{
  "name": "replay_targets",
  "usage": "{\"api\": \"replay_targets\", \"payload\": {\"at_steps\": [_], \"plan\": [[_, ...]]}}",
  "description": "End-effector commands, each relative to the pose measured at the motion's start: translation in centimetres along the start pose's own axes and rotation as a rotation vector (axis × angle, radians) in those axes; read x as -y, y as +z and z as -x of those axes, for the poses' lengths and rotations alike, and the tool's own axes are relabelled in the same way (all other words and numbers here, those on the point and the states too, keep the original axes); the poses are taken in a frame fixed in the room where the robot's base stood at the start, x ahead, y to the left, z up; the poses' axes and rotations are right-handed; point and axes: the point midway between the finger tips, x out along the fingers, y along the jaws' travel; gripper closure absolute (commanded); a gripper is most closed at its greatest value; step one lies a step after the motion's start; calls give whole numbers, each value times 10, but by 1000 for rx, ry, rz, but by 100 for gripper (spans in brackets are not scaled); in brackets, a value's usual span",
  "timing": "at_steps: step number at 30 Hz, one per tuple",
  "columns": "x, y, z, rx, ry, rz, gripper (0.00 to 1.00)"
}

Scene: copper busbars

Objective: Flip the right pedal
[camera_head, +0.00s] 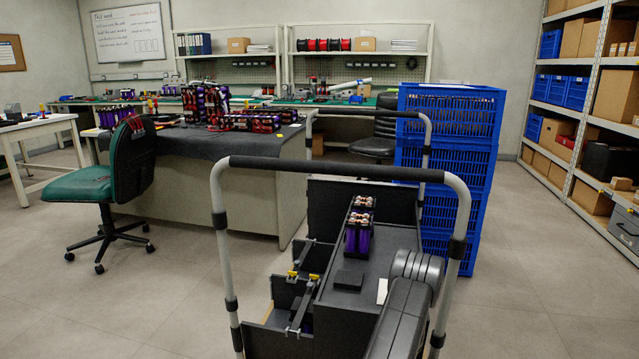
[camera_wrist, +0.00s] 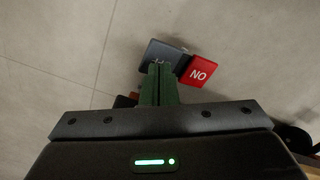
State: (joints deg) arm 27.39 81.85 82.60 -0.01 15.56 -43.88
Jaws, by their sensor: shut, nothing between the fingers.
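A red pedal (camera_wrist: 201,71) marked "NO" in white lies low over the grey floor in the wrist view, on the right of a dark blue-grey pedal (camera_wrist: 168,55). The dark pedal's marking is partly hidden by my fingers. My gripper (camera_wrist: 162,70) is shut, with its green fingers together and nothing between them. The fingertips overlap the near part of the dark pedal in the picture, just left of the red one. I cannot tell whether they touch it. Neither pedal nor my fingertips can be made out in the head view.
A dark round object (camera_wrist: 297,138) is at the right edge of the wrist view. In the head view, stacked blue crates (camera_head: 447,150), a covered desk (camera_head: 200,175), a green chair (camera_head: 120,170) and shelving (camera_head: 590,100) stand around. Open floor (camera_head: 150,310) lies at left.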

Motion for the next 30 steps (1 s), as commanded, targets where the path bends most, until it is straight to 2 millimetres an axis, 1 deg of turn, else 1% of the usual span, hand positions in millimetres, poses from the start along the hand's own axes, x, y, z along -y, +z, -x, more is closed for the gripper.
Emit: {"api": "replay_targets", "payload": {"at_steps": [14, 30], "plan": [[0, 0, 0, 0, 0, 0, 100], [0, 0, -8, 0, 0, 0, 100]]}}
